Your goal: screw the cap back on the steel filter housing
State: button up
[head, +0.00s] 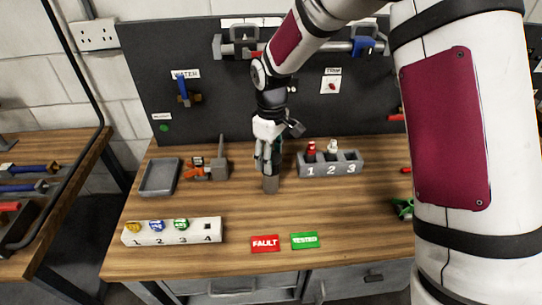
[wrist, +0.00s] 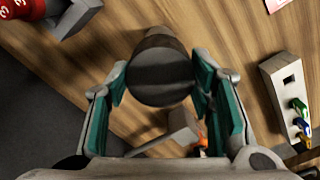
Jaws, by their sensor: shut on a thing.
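My gripper (head: 268,160) points down over the middle of the bench, shut around a dark round cap (wrist: 160,80). In the wrist view the cap's flat face sits between the fingertips of my gripper (wrist: 160,76), with the teal pads to either side. The grey steel filter housing (head: 270,184) stands on the wood just below the fingers in the head view. Its side also shows behind the cap in the wrist view (wrist: 156,40). The cap appears in line with the housing, but the fingers hide the join, so I cannot tell how it is seated.
A grey numbered holder (head: 345,170) with red and white items stands close on the right. A grey tray (head: 158,178) and a grey upright piece (head: 220,165) with orange parts stand left. A white numbered block (head: 172,235) and FAULT (head: 265,244) and TESTED (head: 305,241) labels lie in front.

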jog(key=m, duration=0.4)
jog(key=shift+s+f, duration=0.15)
jog(key=o, duration=1.5)
jog(key=shift+c, duration=0.7)
